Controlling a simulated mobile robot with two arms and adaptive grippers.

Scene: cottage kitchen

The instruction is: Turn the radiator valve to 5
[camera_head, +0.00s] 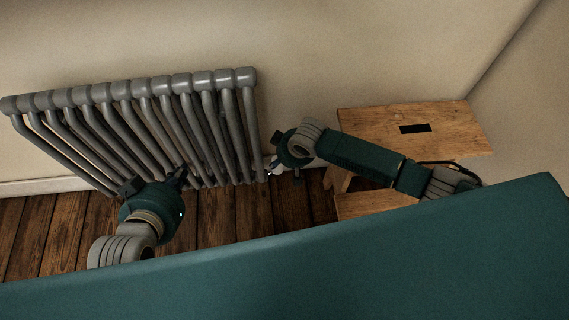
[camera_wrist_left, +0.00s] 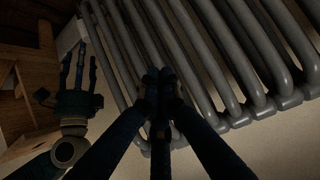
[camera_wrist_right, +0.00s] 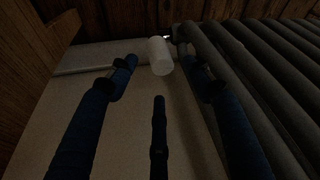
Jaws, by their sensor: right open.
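The radiator valve (camera_wrist_right: 160,56) is a pale cylindrical knob beside the radiator's end, seen in the right wrist view. Its markings cannot be read. My right gripper (camera_head: 280,166) is open, its fingers pointing toward the valve. In the right wrist view the knob shows beyond and between its spread fingertips (camera_wrist_right: 162,75), with no clear contact. In the head view the gripper largely hides the valve. My left gripper (camera_head: 170,180) is in front of the radiator (camera_head: 160,88). In the left wrist view its fingertips (camera_wrist_left: 160,84) are together, with nothing visible between them.
A wooden step stool (camera_head: 440,128) stands right of the radiator, close below my right arm. The wall (camera_head: 300,50) is behind, with a pale skirting board along the floor. The plank floor (camera_head: 235,215) in front of the radiator is clear.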

